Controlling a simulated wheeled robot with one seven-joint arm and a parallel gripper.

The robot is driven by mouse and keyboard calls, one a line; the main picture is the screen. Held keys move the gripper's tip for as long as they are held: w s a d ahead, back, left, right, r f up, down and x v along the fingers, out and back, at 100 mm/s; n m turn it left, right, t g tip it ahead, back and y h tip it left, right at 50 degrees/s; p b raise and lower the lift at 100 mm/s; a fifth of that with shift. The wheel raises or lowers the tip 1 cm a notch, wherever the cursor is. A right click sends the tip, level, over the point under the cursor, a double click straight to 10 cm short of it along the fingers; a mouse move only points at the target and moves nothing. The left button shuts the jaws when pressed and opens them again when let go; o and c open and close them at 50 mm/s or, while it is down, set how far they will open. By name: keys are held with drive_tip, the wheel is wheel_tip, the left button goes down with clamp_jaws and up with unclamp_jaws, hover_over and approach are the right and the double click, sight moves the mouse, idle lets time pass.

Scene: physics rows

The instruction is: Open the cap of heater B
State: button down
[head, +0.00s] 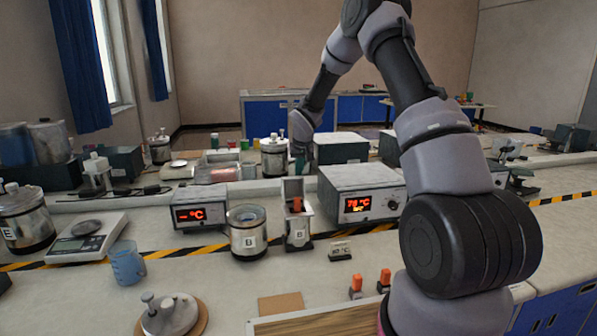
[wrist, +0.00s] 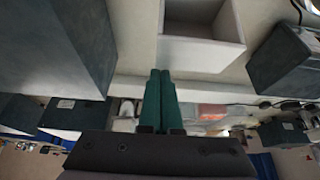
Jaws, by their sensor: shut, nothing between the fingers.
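The metal pot marked B (head: 248,240) stands on the bench left of centre, and its top looks open. A round metal lid with a knob (head: 168,316) lies on a brown round pad at the front left, apart from the pot. A small grey box marked B (head: 298,232) stands right of the pot, with an orange-topped item in it. My gripper (head: 300,157) is up behind these things, above the bench's far part. In the wrist view its green fingers (wrist: 160,98) are together, with nothing between them. An open grey box (wrist: 201,54) shows beyond the fingertips.
Two display units, one reading dashes (head: 200,208) and one reading about 78 °C (head: 362,195), stand behind. A blue beaker (head: 127,263), a scale (head: 87,238) and another lidded pot (head: 25,218) are at left. Orange-topped items (head: 356,287) stand in front.

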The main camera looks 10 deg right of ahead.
sight(301, 177)
drive_tip(key=s+r, duration=0.1)
drive_tip(key=s, duration=0.2)
drive_tip(key=shift+r, duration=0.4)
drive_tip(key=shift+s+r, duration=0.1)
drive_tip(key=shift+s, duration=0.35)
drive_tip(key=shift+r, duration=0.1)
